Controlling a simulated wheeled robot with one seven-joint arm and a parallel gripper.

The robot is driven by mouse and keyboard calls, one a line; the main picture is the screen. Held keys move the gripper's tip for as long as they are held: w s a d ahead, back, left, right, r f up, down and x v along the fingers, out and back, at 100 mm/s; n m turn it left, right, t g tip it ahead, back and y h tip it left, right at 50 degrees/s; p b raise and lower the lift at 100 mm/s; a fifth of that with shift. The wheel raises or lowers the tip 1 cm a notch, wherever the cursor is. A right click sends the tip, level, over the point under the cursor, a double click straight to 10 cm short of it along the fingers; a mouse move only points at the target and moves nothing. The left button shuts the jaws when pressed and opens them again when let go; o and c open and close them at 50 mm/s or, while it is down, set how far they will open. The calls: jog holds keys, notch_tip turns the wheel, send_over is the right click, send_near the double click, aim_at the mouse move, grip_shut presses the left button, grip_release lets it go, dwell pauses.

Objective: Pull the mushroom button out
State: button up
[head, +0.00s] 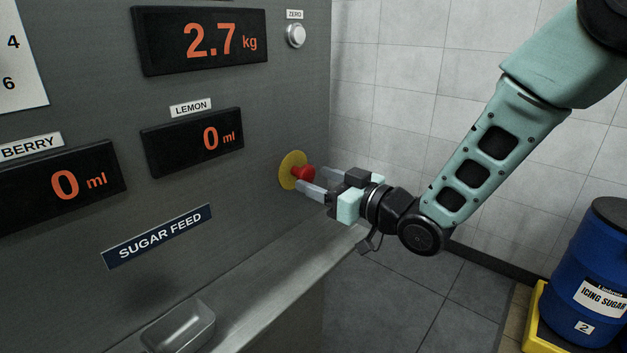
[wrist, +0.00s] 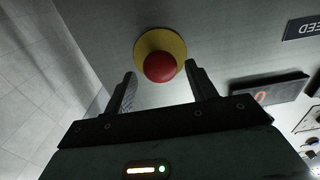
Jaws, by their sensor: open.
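The red mushroom button (head: 304,173) sits on a round yellow plate (head: 289,168) on the grey panel, near its right edge. In the wrist view the red button (wrist: 160,68) shows in front of the yellow plate (wrist: 146,43). My gripper (head: 318,178) is open and empty, pointing at the panel. In the wrist view my gripper (wrist: 160,80) has one finger on each side of the button's line, with the button at or just beyond the fingertips. I cannot tell whether either finger touches it.
The panel carries a 2.7 kg display (head: 200,40), a lemon display (head: 193,142) and a zero button (head: 296,35). A metal ledge (head: 270,285) with a small tray (head: 180,328) runs below. A blue drum (head: 592,270) stands at right. The floor between is clear.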

jog(key=shift+b+v, duration=0.5)
jog(key=shift+v, duration=2.25)
